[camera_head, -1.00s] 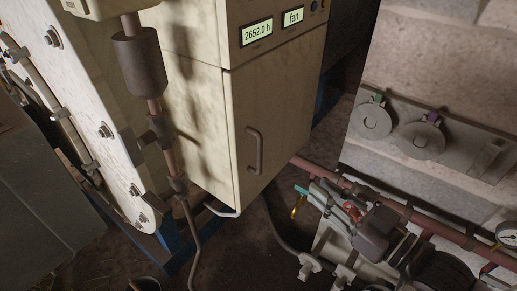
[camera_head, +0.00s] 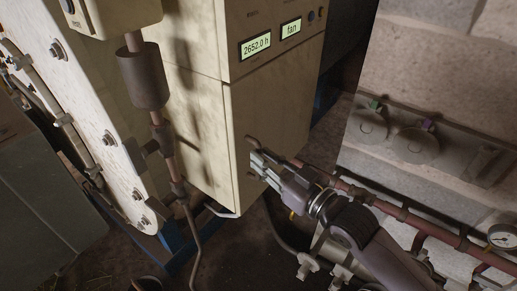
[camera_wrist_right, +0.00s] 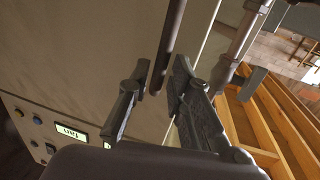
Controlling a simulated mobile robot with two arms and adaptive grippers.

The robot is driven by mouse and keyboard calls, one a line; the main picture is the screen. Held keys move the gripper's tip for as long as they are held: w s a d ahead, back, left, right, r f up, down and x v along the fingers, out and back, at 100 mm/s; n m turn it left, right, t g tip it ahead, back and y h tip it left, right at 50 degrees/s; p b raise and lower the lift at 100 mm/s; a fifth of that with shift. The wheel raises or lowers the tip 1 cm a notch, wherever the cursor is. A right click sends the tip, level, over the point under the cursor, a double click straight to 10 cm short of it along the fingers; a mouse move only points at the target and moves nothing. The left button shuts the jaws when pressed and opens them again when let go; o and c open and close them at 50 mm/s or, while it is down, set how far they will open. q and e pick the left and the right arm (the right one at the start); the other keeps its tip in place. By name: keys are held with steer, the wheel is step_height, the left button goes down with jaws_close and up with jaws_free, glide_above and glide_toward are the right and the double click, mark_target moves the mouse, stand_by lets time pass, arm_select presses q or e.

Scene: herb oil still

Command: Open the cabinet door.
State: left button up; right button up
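The cream cabinet door (camera_head: 275,115) is closed, below a panel with two lit displays. Its dark bar handle (camera_head: 251,140) is mostly hidden behind my right gripper (camera_head: 257,163) in the head view. In the right wrist view the handle (camera_wrist_right: 169,40) runs down toward the space between the two fingers of my right gripper (camera_wrist_right: 157,88). The fingers are apart, on either side of the handle's line. I cannot tell whether they touch it. My left gripper is not in view.
A pipe with a thick cylinder (camera_head: 143,80) stands left of the cabinet, beside a white bolted plate (camera_head: 85,110). Right of my arm are a red pipe (camera_head: 430,228), a gauge (camera_head: 501,236) and a stone block wall (camera_head: 430,60). Dark floor lies below.

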steer(key=shift+x, duration=1.35)
steer(key=shift+c, duration=0.2)
jaws_close()
